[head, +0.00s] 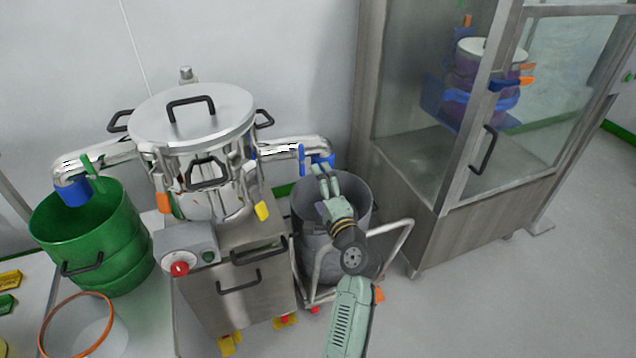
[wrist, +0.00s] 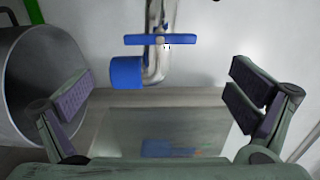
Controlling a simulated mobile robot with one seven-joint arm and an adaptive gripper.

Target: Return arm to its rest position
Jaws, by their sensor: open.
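My gripper (head: 325,178) is at the end of my pale green arm, over the grey drum in the head view. In the wrist view my gripper (wrist: 160,105) has its dark finger pads wide apart with nothing between them. A steel outlet pipe with a blue end (wrist: 128,72) and a blue lever (wrist: 160,39) shows beyond the fingers. In the head view the same blue lever (head: 301,159) is just left of my fingertips. Whether the fingers touch the pipe or the drum cannot be told.
A grey drum (head: 305,235) stands on a wheeled cart with a tubular handle (head: 405,240). The steel granulator (head: 205,125) is at left, with a green drum (head: 125,240) beside it. A glass-doored cabinet (head: 465,215) stands at right. Open floor lies at the lower right.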

